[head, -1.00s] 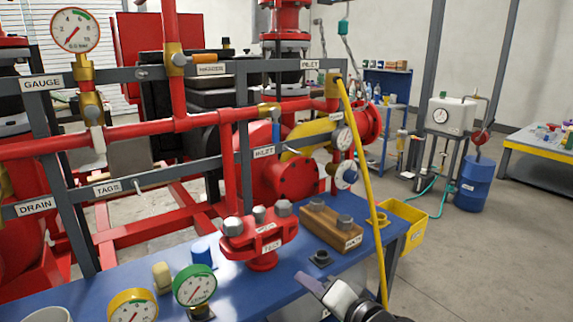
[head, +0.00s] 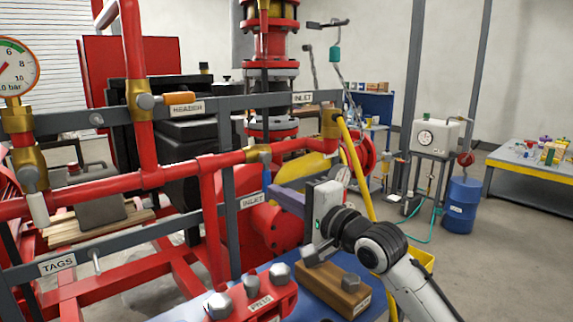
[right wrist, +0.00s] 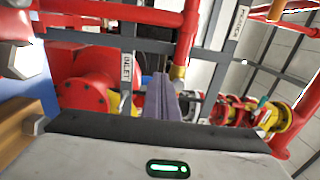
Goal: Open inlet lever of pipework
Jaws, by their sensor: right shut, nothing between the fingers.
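The lever is not clear there. My left gripper is not in view.
A yellow hose (head: 357,170) hangs just behind my right gripper. A wooden block (head: 336,289) and a red flanged part (head: 252,301) stand on the blue bench below. Grey rails and an orange header lever (head: 181,98) are to the left. Open floor lies to the right.

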